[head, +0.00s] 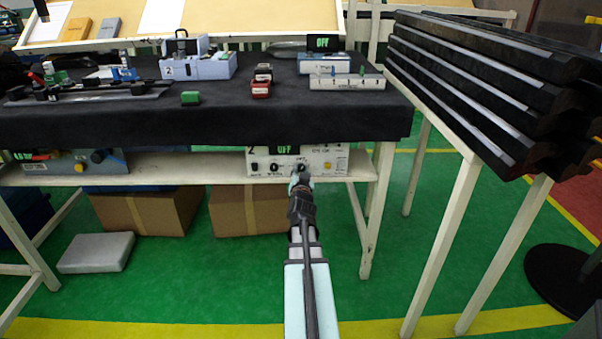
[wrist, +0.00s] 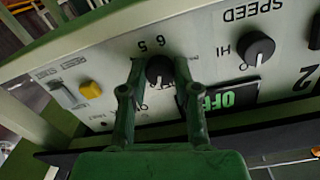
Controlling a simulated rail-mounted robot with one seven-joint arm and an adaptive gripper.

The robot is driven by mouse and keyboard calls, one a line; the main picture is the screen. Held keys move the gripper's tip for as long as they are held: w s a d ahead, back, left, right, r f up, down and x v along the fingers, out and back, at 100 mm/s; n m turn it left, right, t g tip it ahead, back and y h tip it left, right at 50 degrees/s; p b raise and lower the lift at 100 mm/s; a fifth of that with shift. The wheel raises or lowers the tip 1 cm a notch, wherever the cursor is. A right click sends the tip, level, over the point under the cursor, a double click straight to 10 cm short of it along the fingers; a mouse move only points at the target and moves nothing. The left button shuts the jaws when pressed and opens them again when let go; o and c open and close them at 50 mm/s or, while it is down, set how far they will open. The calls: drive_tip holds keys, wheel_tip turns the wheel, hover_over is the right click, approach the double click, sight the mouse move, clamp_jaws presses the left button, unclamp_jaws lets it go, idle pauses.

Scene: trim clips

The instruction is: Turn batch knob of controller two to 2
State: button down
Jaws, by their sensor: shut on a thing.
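Controller two (head: 311,160) is a pale box on the shelf under the black-covered table, with a "2" at its upper left and a green display (head: 284,150) reading OFF. My gripper (head: 301,179) reaches its front panel from below. In the wrist view the panel shows upside down. My gripper (wrist: 158,88) has its two green fingers on either side of a black round knob (wrist: 160,68), shut on it. The digits 5 and 6 show by this knob; its other marks, its name and its pointer are largely hidden or unclear.
On the same panel are a black SPEED knob (wrist: 258,48), a yellow button (wrist: 90,89) and a switch (wrist: 68,94). Another controller (head: 75,163) stands on the shelf at left. Cardboard boxes (head: 145,212) sit below; a rack of black trim (head: 480,85) is at right.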

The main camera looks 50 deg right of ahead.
drive_tip(key=shift+m, duration=1.3)
drive_tip(key=c, duration=0.8)
unclamp_jaws()
drive_tip(key=shift+c, duration=0.2)
drive_tip(key=v, duration=0.7)
drive_tip(key=shift+a, duration=0.15)
drive_tip(key=shift+s, duration=0.1)
